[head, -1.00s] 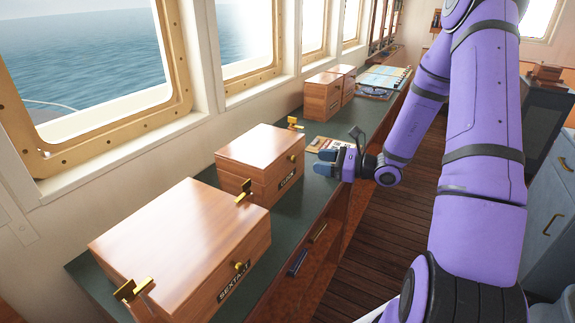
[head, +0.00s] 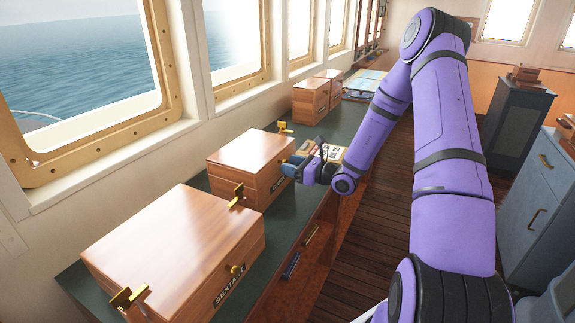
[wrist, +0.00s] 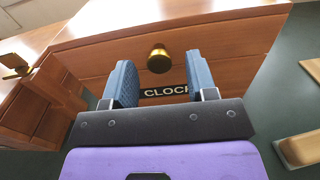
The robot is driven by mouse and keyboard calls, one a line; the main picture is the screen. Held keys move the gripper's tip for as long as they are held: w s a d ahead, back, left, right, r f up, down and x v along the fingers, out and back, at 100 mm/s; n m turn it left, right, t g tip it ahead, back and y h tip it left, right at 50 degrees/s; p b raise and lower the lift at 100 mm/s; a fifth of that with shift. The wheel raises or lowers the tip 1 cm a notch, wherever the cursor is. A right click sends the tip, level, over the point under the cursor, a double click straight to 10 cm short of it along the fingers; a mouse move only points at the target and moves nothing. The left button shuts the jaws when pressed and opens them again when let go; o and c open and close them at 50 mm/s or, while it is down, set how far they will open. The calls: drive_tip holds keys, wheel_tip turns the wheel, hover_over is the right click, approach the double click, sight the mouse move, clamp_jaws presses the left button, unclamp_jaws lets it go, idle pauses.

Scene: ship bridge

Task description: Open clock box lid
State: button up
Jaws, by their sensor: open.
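The clock box (head: 240,160) is a reddish wooden box with a closed lid on the green counter, behind the sextant box. In the wrist view its front (wrist: 100,68) fills the upper part, with a round brass knob (wrist: 159,59) below the lid's edge and a "CLOCK" label (wrist: 165,91) under it. My gripper (wrist: 158,75) is open in front of the box, its blue fingers on either side of the knob's line. The knob appears between and just beyond the fingertips; I cannot tell whether they touch it. In the head view my gripper (head: 292,168) hides the knob.
The larger sextant box (head: 165,245) stands nearest on the counter, with brass pieces at its corners. Two smaller wooden boxes (head: 311,97) and a chart (head: 365,84) are farther back.

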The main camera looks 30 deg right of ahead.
drive_tip(key=shift+w+a, duration=0.45)
drive_tip(key=shift+w, duration=0.15)
drive_tip(key=shift+c, duration=0.4)
